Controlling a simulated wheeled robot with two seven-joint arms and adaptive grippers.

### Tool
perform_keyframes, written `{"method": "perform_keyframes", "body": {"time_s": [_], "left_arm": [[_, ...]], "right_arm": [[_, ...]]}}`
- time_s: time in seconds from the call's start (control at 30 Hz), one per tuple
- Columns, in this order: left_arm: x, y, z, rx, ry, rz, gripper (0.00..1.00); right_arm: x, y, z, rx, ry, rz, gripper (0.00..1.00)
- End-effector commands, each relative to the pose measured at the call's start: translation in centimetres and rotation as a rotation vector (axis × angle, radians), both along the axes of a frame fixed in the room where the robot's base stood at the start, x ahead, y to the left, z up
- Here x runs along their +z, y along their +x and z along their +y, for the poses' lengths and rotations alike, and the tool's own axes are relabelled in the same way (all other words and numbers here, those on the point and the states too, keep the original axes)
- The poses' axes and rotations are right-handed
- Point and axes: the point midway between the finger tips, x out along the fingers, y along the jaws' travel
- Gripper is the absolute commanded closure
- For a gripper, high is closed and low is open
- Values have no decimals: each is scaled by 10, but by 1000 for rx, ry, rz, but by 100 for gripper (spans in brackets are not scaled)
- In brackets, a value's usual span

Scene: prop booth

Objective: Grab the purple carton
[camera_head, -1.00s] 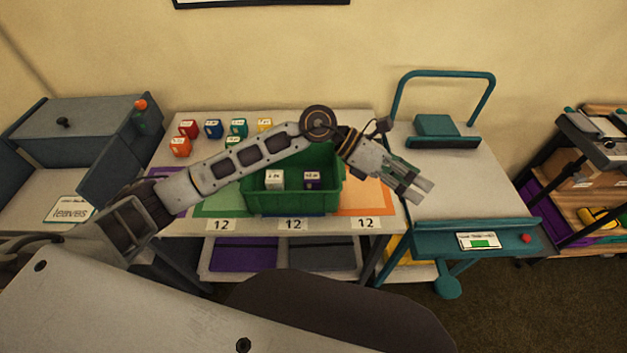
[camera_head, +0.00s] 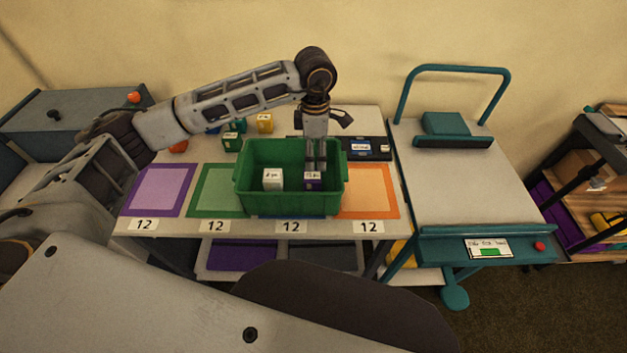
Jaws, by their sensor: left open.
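The purple carton (camera_head: 313,181), with a white label on top, stands in the right part of the green bin (camera_head: 290,204). A white carton (camera_head: 272,179) stands to its left in the same bin. My left gripper (camera_head: 316,168) points straight down into the bin, with its fingertips at the purple carton's back side. It is open; whether the fingers straddle the carton or touch it I cannot tell. My right gripper is not in view.
The bin stands on a table with purple (camera_head: 160,189), green (camera_head: 214,190) and orange (camera_head: 370,190) mats. Several cartons, including a yellow one (camera_head: 265,123), stand behind, partly hidden by my arm. A teal-framed cart (camera_head: 460,180) stands at the right.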

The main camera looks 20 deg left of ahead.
Motion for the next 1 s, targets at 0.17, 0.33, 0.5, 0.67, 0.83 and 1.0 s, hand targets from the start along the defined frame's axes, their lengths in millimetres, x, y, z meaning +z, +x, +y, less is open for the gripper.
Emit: {"method": "perform_keyframes", "body": {"time_s": [0.17,0.33,0.5,0.67,0.83,1.0], "left_arm": [[1,2,5,3,20,-4,27],[1,2,5,3,18,-3,27],[-3,1,5,3,17,-1,27],[-16,1,5,4,18,-1,27],[-38,1,5,3,18,0,27],[-61,1,5,2,17,0,27]], "right_arm": [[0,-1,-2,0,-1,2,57],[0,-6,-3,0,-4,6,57],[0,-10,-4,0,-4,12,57],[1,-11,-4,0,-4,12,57],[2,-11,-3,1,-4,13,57],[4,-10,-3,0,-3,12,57]]}}
